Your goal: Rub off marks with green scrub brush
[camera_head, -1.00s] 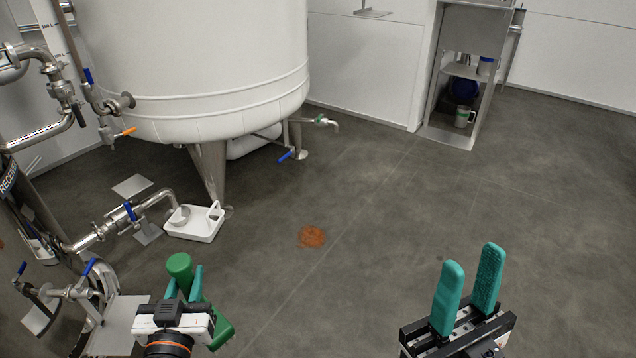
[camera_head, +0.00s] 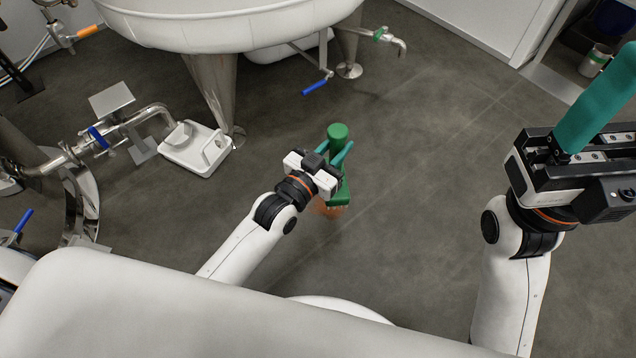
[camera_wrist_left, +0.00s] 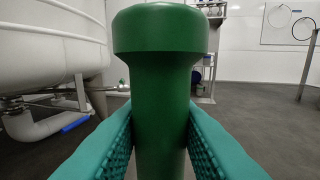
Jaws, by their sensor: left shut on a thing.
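The green scrub brush (camera_head: 341,193) is gripped upright by its thick handle in my left gripper (camera_head: 338,157). In the left wrist view the handle (camera_wrist_left: 160,95) fills the middle, with a teal finger pressed on each side. In the head view the brush head is low over the orange-brown mark (camera_head: 325,208) on the floor and covers part of it. I cannot tell whether the bristles touch the floor. My right gripper (camera_head: 611,105) is at the right edge, empty, with one teal finger showing and bare rail beside it.
A white tray (camera_head: 183,158) stands on the floor by the tank's steel leg (camera_head: 216,92). The white tank (camera_head: 220,22) and its blue-handled valve (camera_head: 315,86) are at the back. A pipe (camera_head: 70,155) runs at left. The floor right of the mark is clear.

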